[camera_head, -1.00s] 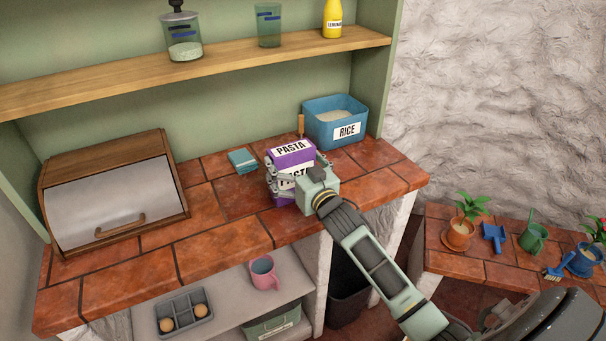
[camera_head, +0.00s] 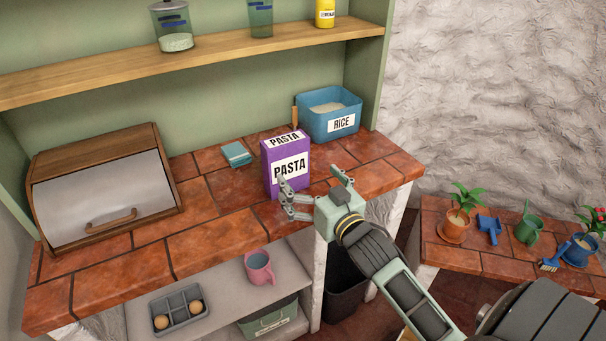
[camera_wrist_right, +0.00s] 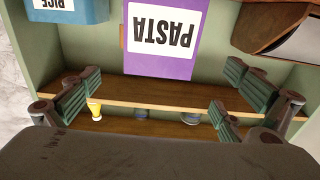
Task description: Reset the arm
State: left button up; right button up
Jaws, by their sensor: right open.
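My right gripper (camera_head: 306,196) is open and empty just in front of the purple pasta box, apart from it. The pasta box (camera_head: 287,172) stands upright on the tiled counter (camera_head: 160,250). In the right wrist view the pasta box (camera_wrist_right: 163,42) shows upside down beyond the spread fingers of my right gripper (camera_wrist_right: 150,100), with nothing between them. My right arm (camera_head: 390,275) reaches in from the lower right. My left gripper is not in view.
A blue rice bin (camera_head: 329,118) stands behind the pasta box, and a teal item (camera_head: 236,154) lies to its left. A wooden bread box (camera_head: 105,190) is at the left. A low tiled ledge (camera_head: 480,266) with plants is at the right. A pink mug (camera_head: 259,268) sits below.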

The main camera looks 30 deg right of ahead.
jog(key=s+a+f+g, duration=0.3)
jog(key=s+f+g, duration=0.1)
jog(key=s+f, duration=0.25)
jog(key=s+a+f+g, duration=0.4)
jog(key=s+f, duration=0.1)
jog(key=f, duration=0.3)
jog(key=s+a+f+n+g+y, duration=0.1)
jog(key=s+a+f+g, duration=0.15)
jog(key=s, duration=0.65)
jog(key=s+a+f+n+g, duration=0.2)
jog(key=s+a+g, duration=0.2)
jog(key=s, duration=0.4)
notch_tip(320, 180, down, 28)
jog(key=s+g, duration=0.1)
jog(key=s, duration=0.1)
jog(key=s+d+f, duration=0.1)
jog(key=s+f, duration=0.6)
jog(key=s, duration=0.1)
jog(key=s+d+f+g, duration=0.1)
jog(key=s+d+f, duration=0.1)
jog(key=s+f, duration=0.6)
jog(key=shift+s+d, duration=0.25)
jog(key=shift+s, duration=0.15)
